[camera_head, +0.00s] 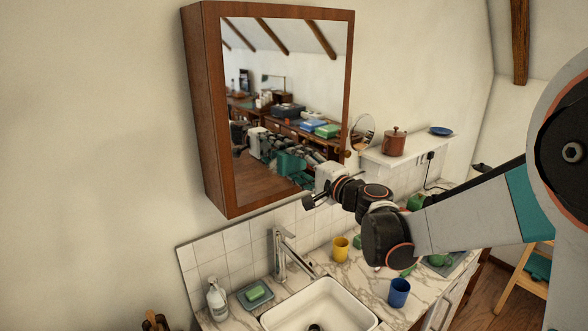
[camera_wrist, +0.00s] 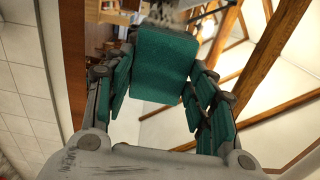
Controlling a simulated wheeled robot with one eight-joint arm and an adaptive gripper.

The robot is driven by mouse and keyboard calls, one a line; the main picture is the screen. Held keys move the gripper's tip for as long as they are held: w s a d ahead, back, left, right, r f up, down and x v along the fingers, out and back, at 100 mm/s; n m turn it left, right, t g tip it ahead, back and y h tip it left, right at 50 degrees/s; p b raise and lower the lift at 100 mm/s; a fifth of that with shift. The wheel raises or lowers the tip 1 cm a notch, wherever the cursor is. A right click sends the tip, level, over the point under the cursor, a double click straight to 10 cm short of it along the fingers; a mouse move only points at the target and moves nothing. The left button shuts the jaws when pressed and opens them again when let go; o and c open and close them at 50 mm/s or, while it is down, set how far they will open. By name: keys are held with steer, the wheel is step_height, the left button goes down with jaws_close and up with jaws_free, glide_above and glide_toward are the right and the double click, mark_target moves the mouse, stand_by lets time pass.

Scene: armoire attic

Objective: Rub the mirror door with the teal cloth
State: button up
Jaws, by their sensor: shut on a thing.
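The mirror door (camera_head: 285,80) is a brown-framed mirror on the wall cabinet above the sink, and it looks closed. My gripper (camera_head: 300,172) is at its lower right part. In the wrist view my gripper (camera_wrist: 163,75) is shut on the teal cloth (camera_wrist: 165,62), a flat folded piece between the fingers. The cloth also shows as a teal patch (camera_head: 288,162) in the head view, mixed with its reflection. The mirror door's brown frame (camera_wrist: 72,60) runs along the left in the wrist view. I cannot tell whether the cloth touches the glass.
Below are a white sink (camera_head: 320,305), a tall faucet (camera_head: 282,255), a soap dish (camera_head: 256,296), a soap bottle (camera_head: 217,300), a yellow cup (camera_head: 341,249) and a blue cup (camera_head: 399,293). A shelf (camera_head: 400,155) with a brown canister (camera_head: 395,143) is right of the cabinet.

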steer(key=w+d, duration=0.1)
steer(key=w+d+b, duration=0.1)
steer(key=d, duration=0.1)
steer(key=shift+w, duration=0.1)
stand_by(0.3)
steer(key=shift+s+a+b, duration=0.1)
steer(key=shift+s+a, duration=0.9)
steer(key=shift+a, duration=0.5)
steer(key=shift+s+a+b, duration=0.15)
steer(key=shift+s+a, duration=0.85)
steer(key=shift+a, duration=0.45)
steer(key=shift+s+a+b, duration=0.1)
steer(key=shift+s+a, duration=0.9)
steer(key=shift+a, duration=0.5)
steer(key=shift+v, duration=2.95)
